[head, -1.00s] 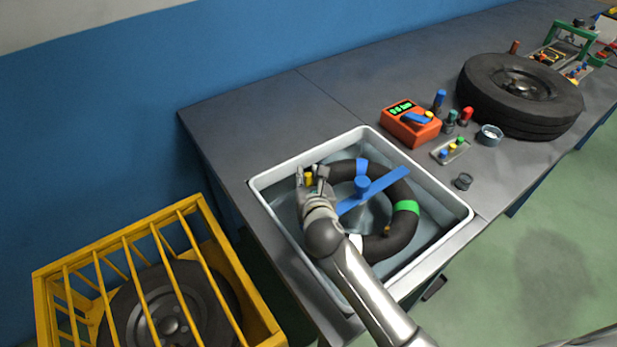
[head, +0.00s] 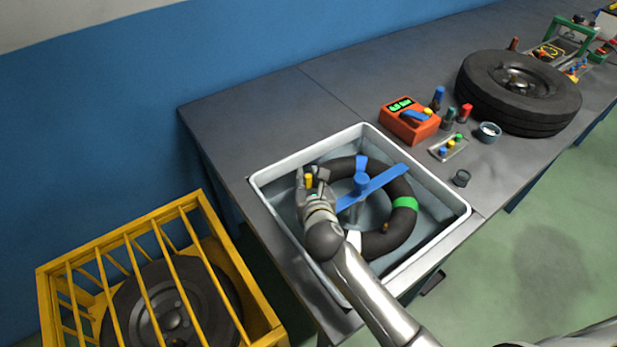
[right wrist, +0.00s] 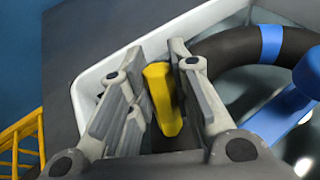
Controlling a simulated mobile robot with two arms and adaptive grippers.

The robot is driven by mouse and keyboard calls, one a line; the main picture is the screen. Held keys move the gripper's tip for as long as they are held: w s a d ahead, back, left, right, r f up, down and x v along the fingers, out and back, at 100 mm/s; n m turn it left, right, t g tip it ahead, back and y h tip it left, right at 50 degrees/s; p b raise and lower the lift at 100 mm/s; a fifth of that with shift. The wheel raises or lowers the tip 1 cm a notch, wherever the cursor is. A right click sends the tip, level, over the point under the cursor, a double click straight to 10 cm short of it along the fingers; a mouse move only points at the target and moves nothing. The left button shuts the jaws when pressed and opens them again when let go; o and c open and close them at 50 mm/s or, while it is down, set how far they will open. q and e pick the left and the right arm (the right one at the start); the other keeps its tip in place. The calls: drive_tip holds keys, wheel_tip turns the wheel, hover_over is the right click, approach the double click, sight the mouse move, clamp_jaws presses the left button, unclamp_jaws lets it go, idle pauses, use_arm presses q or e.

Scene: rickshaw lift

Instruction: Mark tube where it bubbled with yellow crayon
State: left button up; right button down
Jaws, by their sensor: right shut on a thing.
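The black tube (head: 402,225) lies as a ring in the white water tub, with blue, green and white bands around it. A blue bar on a post sits across its middle. My right gripper (head: 312,180) is shut on the yellow crayon (head: 309,182) at the tube's left side. In the right wrist view the yellow crayon (right wrist: 162,98) stands between the two fingers, and the tube (right wrist: 225,48) with its blue band is to the right. The crayon's tip is hidden, so I cannot tell whether it touches the tube. My left gripper is not in view.
The white tub (head: 440,233) is set at the bench's near end. An orange meter (head: 408,121), a small tray (head: 447,147), a round tin (head: 489,132) and a black tire (head: 520,92) stand on the bench. A yellow cage (head: 60,265) holding a wheel is at lower left.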

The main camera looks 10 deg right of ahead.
drive_tip(key=shift+w+d+p, duration=0.2)
drive_tip(key=shift+w+p, duration=0.15)
drive_tip(key=shift+w, duration=0.8)
drive_tip(key=shift+s, duration=0.1)
drive_tip(key=shift+s+a+f+p, duration=0.1)
drive_tip(key=shift+s+a+p, duration=0.1)
drive_tip(key=shift+s+p, duration=0.6)
drive_tip(key=shift+s+b, duration=0.25)
drive_tip(key=shift+b, duration=0.05)
drive_tip(key=shift+w, duration=0.1)
drive_tip(key=shift+w+d+p, duration=0.2)
drive_tip(key=shift+w+p, duration=0.15)
drive_tip(key=shift+w, duration=0.7)
drive_tip(key=shift+s, duration=0.2)
drive_tip(key=shift+s+a+p, duration=0.2)
drive_tip(key=shift+s+p, duration=0.3)
drive_tip(key=shift+s, duration=0.45)
